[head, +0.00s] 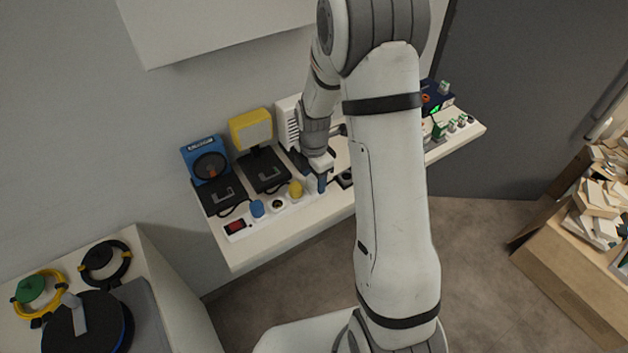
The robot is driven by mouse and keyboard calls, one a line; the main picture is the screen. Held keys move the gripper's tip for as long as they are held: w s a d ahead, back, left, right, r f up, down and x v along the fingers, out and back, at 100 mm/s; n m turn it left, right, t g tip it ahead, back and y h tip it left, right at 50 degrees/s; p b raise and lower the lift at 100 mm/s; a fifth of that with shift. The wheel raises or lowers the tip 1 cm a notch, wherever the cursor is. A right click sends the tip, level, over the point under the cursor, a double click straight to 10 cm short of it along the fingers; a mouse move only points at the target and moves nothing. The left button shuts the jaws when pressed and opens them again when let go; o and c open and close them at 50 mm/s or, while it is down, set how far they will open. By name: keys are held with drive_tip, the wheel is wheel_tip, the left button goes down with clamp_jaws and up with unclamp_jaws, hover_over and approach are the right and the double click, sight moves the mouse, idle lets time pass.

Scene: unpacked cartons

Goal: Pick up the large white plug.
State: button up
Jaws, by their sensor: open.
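My gripper (320,183) is over the power strip on the wall shelf, pointing down, with its jaws open. The white power strip (268,219) runs along the front of the shelf, with a red switch at its left end. A blue plug (257,208) and a yellow plug (295,189) stand in it, left of my gripper. A pale shape (310,187) shows right beside the fingers; I cannot tell whether it is the large white plug. My wrist and arm hide part of the strip and the shelf behind it.
Behind the strip stand a blue device (205,160) and a yellow device (251,130) on black bases. Small green and white items (452,124) sit at the shelf's right end. Cable coils (105,262) lie on a cabinet at lower left. A wooden crate (565,290) stands at right.

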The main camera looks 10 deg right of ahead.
clamp_jaws()
idle(0.6)
wheel_tip(320, 180, up, 10)
drive_tip(key=shift+b, duration=0.4)
idle(0.3)
